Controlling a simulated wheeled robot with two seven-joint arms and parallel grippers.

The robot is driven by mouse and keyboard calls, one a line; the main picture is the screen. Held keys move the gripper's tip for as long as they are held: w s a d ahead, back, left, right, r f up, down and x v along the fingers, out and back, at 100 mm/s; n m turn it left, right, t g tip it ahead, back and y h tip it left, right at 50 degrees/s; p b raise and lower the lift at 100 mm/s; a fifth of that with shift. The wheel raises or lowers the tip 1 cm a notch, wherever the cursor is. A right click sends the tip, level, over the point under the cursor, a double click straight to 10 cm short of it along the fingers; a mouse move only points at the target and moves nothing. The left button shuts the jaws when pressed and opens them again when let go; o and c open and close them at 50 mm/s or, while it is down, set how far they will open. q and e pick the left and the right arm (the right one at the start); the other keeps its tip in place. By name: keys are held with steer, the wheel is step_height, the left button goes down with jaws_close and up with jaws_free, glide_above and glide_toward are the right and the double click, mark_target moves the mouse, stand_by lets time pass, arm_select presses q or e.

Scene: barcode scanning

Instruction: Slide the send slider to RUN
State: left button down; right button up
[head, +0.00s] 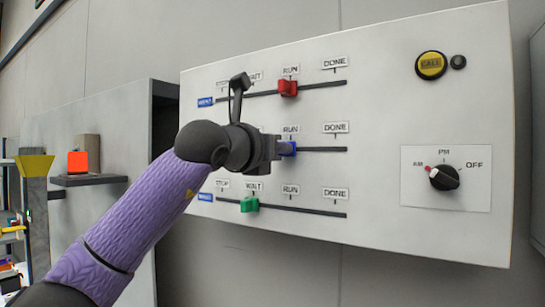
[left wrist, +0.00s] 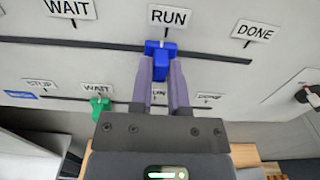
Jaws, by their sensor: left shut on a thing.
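The panel (head: 395,95) has three slider tracks marked along their length with labels including WAIT, RUN and DONE. The blue slider knob (head: 288,149) is on the middle track, under the RUN label; in the left wrist view (left wrist: 160,60) it also sits below RUN. My left gripper (head: 281,149) is shut on this blue knob, with a finger on each side. The red knob (head: 288,88) is on the top track at RUN. The green knob (head: 249,204) is on the bottom track at WAIT. The small row name tags are too blurred to read. My right gripper is not in view.
A black rotary dial (head: 444,177) and a yellow button (head: 431,65) are on the panel's right side. An orange-red block (head: 77,162) is on a wall shelf (head: 90,181) at left. My left arm covers the left part of the middle track.

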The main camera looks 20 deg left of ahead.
arm_select(q)
steer(key=shift+d+r, duration=0.1)
steer(key=shift+d, duration=0.05)
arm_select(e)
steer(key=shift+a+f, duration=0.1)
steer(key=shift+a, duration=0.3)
arm_select(q)
steer(key=c, duration=0.6)
jaws_free()
steer(key=b+v, duration=0.5)
steer(key=v, duration=0.5)
steer(key=shift+b, duration=0.4)
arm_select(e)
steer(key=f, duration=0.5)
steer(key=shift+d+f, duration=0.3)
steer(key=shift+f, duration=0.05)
